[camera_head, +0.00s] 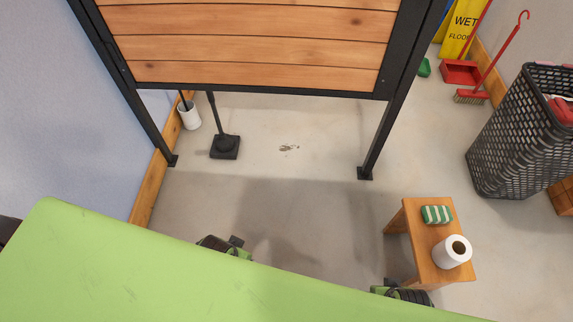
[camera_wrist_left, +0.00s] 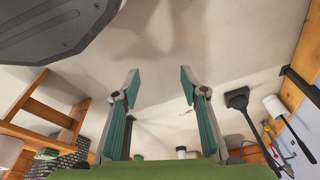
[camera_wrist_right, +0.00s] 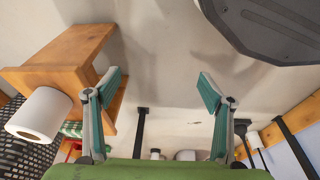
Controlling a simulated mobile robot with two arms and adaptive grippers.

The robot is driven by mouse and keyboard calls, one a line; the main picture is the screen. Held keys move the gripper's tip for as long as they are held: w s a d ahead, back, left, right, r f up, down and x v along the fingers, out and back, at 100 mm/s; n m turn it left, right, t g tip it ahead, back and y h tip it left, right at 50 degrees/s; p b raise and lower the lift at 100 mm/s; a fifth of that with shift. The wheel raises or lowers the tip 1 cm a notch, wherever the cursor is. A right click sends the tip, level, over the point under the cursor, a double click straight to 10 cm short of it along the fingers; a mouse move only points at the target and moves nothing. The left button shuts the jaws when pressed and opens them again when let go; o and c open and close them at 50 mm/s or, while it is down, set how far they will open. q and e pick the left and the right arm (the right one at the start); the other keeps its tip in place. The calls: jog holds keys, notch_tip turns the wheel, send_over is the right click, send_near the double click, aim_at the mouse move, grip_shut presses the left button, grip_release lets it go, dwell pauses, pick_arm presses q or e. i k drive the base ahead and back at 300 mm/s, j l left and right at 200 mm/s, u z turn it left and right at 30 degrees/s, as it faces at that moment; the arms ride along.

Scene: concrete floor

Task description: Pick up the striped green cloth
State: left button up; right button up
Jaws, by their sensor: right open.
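The striped green cloth (camera_head: 437,214), green and white and folded small, lies on the wooden stool (camera_head: 424,247) at the right of the head view. In the right wrist view part of the cloth (camera_wrist_right: 72,129) shows at the left, partly hidden behind the paper roll and a finger. My right gripper (camera_wrist_right: 162,82) is open and empty, with the stool to its left in that view. My left gripper (camera_wrist_left: 160,78) is open and empty over bare floor. In the head view my green body covers much of both grippers.
A white paper roll (camera_head: 453,252) stands on the stool close beside the cloth. A dark laundry basket (camera_head: 510,140) stands to the right. A wooden panel (camera_head: 250,45) on black legs is ahead. A broom, red dustpan (camera_head: 461,72) and yellow sign are behind. The middle floor is clear.

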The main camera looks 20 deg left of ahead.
aim_at(432, 214)
jog(key=z, duration=1.25)
jog(key=i+j+z, duration=0.15)
jog(key=z, duration=0.2)
jog(key=i+j+z, duration=0.1)
jog(key=j+z, duration=0.15)
jog(key=z, duration=0.15)
jog(key=j+z, duration=0.35)
jog(key=i+l, duration=0.05)
jog(key=l, duration=0.05)
